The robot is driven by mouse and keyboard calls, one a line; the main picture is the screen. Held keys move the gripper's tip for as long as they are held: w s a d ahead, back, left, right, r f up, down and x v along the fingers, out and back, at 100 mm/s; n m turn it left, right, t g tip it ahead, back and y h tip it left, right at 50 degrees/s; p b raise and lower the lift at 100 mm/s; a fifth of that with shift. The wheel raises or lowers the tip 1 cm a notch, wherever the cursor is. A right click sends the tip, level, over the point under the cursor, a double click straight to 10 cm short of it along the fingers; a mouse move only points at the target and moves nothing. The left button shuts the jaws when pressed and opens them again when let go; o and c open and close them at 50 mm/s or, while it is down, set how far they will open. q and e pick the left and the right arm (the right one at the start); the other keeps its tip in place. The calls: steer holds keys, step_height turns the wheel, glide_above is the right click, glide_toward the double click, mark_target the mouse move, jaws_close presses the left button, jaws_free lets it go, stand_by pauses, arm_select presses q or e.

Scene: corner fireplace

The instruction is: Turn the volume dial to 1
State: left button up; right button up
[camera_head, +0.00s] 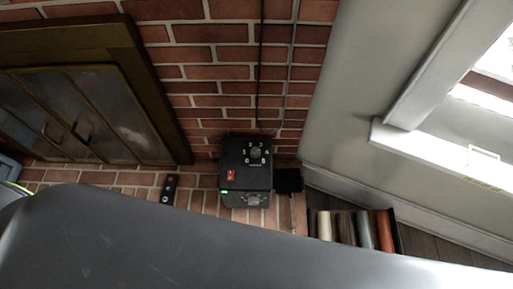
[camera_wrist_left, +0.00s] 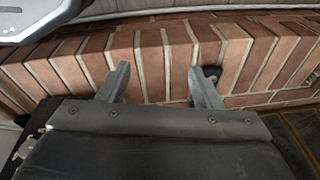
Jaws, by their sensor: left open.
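A black box (camera_head: 232,152) stands on the brick hearth against the brick wall in the head view. Its top face has a round dial (camera_head: 256,154) with white numerals around it; which numeral it points to is too small to tell. A red switch (camera_head: 231,175) and a small green light are near its left edge. A second round knob (camera_head: 253,199) shows on the lower face. My left gripper (camera_wrist_left: 158,72) is open and empty in the left wrist view, facing the brick edge of the hearth. The box is not clearly seen there. My right gripper is not in view.
A small dark device (camera_head: 168,188) lies on the hearth left of the box. Several books (camera_head: 350,228) stand to the right, by the white wall. A glass-doored fireplace (camera_head: 80,115) is at left. A large grey surface, apparently my arm, covers the bottom of the head view.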

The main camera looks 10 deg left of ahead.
arm_select(q)
steer(key=w+r+b, duration=0.2)
steer(key=w+r, duration=0.5)
steer(key=r, duration=0.3)
step_height(320, 180, up, 18)
steer(key=m+g+h+b, duration=0.1)
steer(key=m+g+b, duration=0.1)
steer(key=m, duration=0.3)
glide_above(256, 150)
steer(key=shift+m, duration=0.3)
step_height(256, 150, down, 16)
steer(key=b, duration=0.4)
steer(key=shift+s+f+b, duration=0.1)
steer(key=shift+f+b, duration=0.1)
steer(key=shift+b, duration=0.15)
steer(key=shift+f, duration=0.6)
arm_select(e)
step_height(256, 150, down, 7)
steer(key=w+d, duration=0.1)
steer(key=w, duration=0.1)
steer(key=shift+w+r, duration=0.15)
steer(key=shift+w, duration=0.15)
arm_select(q)
steer(key=shift+c, duration=0.2)
